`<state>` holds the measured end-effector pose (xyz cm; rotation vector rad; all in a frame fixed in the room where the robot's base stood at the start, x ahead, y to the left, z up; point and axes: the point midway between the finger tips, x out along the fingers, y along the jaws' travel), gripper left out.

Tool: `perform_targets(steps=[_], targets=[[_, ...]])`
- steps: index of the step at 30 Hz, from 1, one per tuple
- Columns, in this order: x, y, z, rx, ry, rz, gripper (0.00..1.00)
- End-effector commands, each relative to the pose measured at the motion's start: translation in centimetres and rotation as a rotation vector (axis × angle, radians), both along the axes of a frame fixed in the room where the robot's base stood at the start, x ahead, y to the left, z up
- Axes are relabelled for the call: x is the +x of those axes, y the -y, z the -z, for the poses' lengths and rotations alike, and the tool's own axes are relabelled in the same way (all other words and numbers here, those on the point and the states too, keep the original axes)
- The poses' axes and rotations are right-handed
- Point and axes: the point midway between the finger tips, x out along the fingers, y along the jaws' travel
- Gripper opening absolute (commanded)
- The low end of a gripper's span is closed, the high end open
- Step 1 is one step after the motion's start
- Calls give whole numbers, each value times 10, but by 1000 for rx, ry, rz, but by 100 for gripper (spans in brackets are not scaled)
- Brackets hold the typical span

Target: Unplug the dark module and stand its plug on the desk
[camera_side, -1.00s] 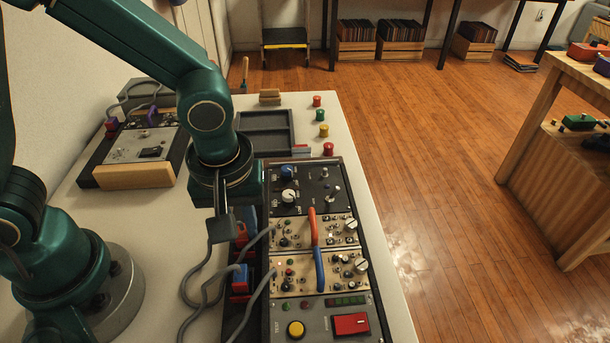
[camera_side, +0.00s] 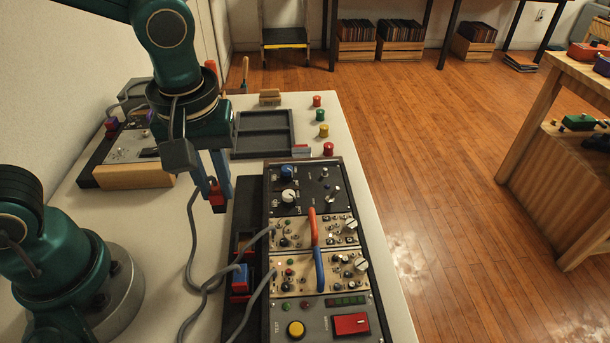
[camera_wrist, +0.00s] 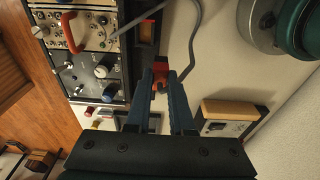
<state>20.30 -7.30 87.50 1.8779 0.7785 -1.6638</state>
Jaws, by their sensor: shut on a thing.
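My gripper (camera_side: 213,192) is shut on a red plug (camera_side: 217,204) with a grey cable (camera_side: 190,245), above the desk (camera_side: 130,228) and left of the rack. In the wrist view the red plug (camera_wrist: 159,72) sits between the two fingertips (camera_wrist: 161,84), apart from the dark strip of sockets (camera_side: 247,208). The dark module (camera_side: 306,188) with a blue and a white knob is at the rack's far end; it also shows in the wrist view (camera_wrist: 94,75). The fingers hide part of the plug.
A wooden-fronted unit (camera_side: 134,175) and a dark tray (camera_side: 263,135) stand farther back. Desk left of the strip is mostly clear.

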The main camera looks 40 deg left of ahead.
Motion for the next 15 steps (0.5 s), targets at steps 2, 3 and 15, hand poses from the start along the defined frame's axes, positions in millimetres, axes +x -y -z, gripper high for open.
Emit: perform_targets(steps=[2,3,15], targets=[[0,-17,-10,-1,7,-11,0],[0,-24,-14,0,6,-12,0],[-2,-71,-42,1,2,-3,0]])
